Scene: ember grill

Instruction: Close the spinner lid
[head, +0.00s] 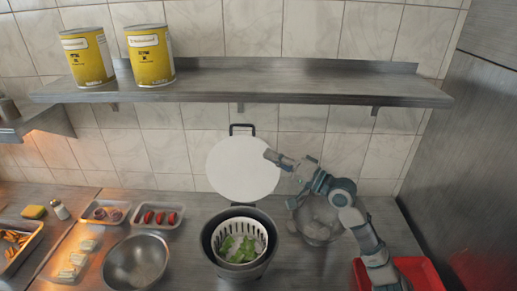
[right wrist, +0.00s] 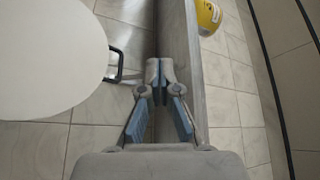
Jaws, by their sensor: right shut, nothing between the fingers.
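The white round spinner lid (head: 243,168) stands open and upright behind the dark spinner bowl (head: 214,238), with a black handle (head: 241,127) at its top. A white basket (head: 258,231) with green leaves (head: 239,248) sits inside the bowl. My right gripper (head: 268,154) is shut and empty, its tip at the right edge of the lid in the head view. In the right wrist view the lid (right wrist: 45,55) and its handle (right wrist: 117,66) lie left of the shut fingers (right wrist: 159,68), with a visible gap. My left gripper is not in view.
A metal shelf (head: 290,86) with two yellow cans (head: 150,55) runs above the lid. A steel bowl (head: 137,262) and trays (head: 157,215) stand left of the spinner. A metal pot (head: 318,222) and a red tray (head: 418,272) are at right under my arm.

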